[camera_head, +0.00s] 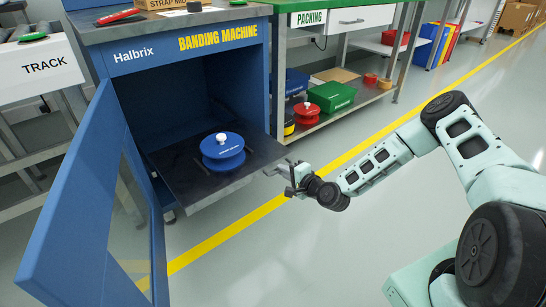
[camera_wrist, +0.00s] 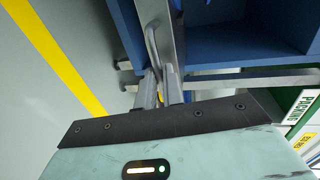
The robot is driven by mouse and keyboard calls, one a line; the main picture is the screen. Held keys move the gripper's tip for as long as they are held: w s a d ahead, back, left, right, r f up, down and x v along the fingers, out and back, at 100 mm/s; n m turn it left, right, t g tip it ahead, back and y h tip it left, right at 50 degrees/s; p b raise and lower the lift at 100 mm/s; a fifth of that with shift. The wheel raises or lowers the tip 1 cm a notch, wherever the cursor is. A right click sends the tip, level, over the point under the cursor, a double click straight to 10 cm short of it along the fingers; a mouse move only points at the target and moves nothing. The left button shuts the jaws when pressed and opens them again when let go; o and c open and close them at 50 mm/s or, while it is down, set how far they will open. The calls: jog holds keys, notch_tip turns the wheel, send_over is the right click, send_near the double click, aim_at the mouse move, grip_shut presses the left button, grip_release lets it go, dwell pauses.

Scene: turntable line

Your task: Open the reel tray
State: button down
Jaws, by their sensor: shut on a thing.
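The reel tray (camera_head: 200,192) is a dark flat shelf in the blue banding machine (camera_head: 190,62). It sticks out of the machine's open front in the head view. A blue reel (camera_head: 223,152) with a white knob lies on it. My gripper (camera_head: 290,177) is at the tray's right front corner, shut on the tray's handle (camera_head: 275,168). In the wrist view my gripper's fingers (camera_wrist: 162,80) close around the metal handle (camera_wrist: 152,42). The exact contact is small and partly hidden by the fingers.
The machine's blue door (camera_head: 75,190) with a clear pane stands swung open at the left. A yellow floor line (camera_head: 235,228) passes under the tray. Grey floor in front is clear.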

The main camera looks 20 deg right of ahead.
jog(key=shift+f+p+v, duration=0.15)
jog(key=shift+p+v, duration=0.05)
jog(key=shift+v, duration=0.55)
jog(key=shift+f+p+v, duration=0.15)
jog(key=shift+v, duration=0.65)
jog(key=shift+d, duration=0.15)
jog(key=c, duration=1.5)
grip_release()
jog(key=shift+c, duration=0.2)
jog(key=p+v, duration=0.6)
jog(key=v, duration=1.1)
jog(key=shift+s, duration=0.25)
